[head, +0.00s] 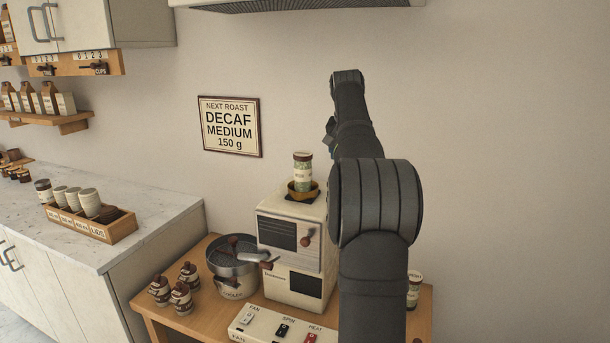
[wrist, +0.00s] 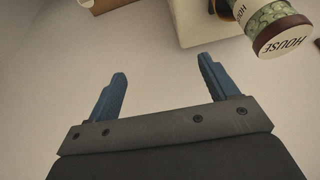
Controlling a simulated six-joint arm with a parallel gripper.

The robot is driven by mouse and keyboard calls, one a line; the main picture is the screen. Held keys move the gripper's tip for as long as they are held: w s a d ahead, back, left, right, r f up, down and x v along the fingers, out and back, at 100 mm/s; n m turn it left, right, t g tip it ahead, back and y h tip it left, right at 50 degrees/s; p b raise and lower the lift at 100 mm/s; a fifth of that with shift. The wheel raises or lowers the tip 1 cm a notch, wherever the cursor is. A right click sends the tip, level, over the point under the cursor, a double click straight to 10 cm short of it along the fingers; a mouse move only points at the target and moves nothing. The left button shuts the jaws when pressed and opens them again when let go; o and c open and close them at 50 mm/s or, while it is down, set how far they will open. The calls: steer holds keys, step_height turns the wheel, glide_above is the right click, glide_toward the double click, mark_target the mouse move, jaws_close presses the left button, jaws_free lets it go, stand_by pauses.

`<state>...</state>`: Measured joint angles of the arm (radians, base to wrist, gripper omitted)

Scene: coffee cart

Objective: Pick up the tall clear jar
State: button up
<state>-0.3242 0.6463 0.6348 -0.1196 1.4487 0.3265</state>
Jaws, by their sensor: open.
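A clear jar (head: 303,172) with green beans, a dark lid and a pale label stands upright in a brown-yellow hopper (head: 301,190) on top of the white roaster. In the wrist view the jar (wrist: 279,22) is at the upper right, its lid marked HOUSE. My gripper (wrist: 162,68) is open and empty, with its two blue fingers apart. The jar lies to the right of the fingers, not between them. In the head view my gripper is mostly hidden by my arm; only a bit of blue shows. Another jar (head: 414,289) stands partly hidden behind my arm.
The white roaster (head: 282,240) stands on a wooden table (head: 146,310), beside a metal cooler pan (head: 233,278), several small brown jars (head: 181,297) and a switch panel (head: 270,325). A counter (head: 150,225) at left holds a wooden cup rack (head: 110,232). A hood (head: 300,4) hangs above.

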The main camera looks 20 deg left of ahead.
mark_target(303, 163)
steer(key=a, duration=0.4)
steer(key=a+n, duration=0.1)
steer(key=a, duration=0.4)
steer(key=a+n, duration=0.1)
steer(key=a, duration=0.3)
steer(key=shift+s+a+r+y, duration=0.1)
steer(key=shift+a+r+y, duration=0.2)
steer(key=shift+r+y, duration=0.1)
steer(key=shift+a+f, duration=0.1)
steer(key=shift+a, duration=0.25)
steer(key=x, duration=0.7)
steer(key=shift+s+f, duration=0.1)
steer(key=shift+f, duration=0.15)
steer(key=shift+c, duration=0.5)
steer(key=c, duration=1.1)
steer(key=shift+r, duration=0.1)
steer(key=shift+c, duration=0.8)
steer(key=shift+r, duration=0.1)
